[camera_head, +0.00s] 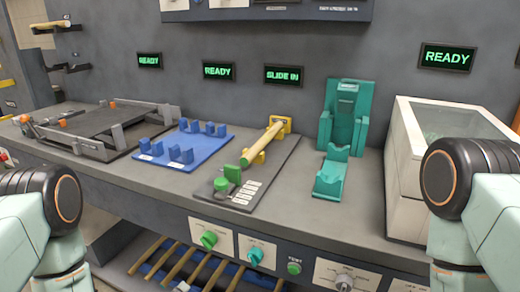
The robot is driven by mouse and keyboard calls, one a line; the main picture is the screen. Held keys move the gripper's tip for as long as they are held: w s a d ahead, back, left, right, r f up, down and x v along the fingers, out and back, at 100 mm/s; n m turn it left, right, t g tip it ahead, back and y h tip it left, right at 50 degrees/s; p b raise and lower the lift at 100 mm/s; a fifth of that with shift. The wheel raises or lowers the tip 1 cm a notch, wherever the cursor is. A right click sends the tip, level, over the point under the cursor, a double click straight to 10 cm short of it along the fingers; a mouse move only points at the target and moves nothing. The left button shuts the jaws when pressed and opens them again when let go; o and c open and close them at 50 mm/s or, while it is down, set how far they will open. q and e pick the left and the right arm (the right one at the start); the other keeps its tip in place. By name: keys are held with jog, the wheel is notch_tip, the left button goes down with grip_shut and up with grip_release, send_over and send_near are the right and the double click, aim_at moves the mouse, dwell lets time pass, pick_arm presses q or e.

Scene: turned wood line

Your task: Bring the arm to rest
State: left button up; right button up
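Parts of both my arms show at the lower corners, pale green links with round black joints. My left arm is at the lower left and my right arm is at the lower right. Both stand in front of the bench, and neither gripper is in the picture, so I cannot see what they hold. A wooden rod (263,141) lies in yellow holders on a grey plate with a green block (232,174) at its near end. A sign above it (284,75) reads "SLIDE IN".
The grey bench (305,215) carries a black frame fixture (85,130), a blue plate with pegs (185,145), a green stand (343,120) and a white box with a clear lid (405,165). Knobs line the front panel. Wooden rods (200,268) lie on a rack below.

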pick_arm(q)
jog(key=s+f+m+g+y, duration=0.3)
jog(key=s+f+m+g, duration=0.3)
jog(key=s+f+g, duration=0.45)
jog(key=s+a+r+m+g+y, duration=0.2)
jog(key=s+m+g, duration=0.1)
jog(key=s, duration=1.2)
jog(key=shift+g, duration=0.45)
jog(key=shift+f, duration=0.1)
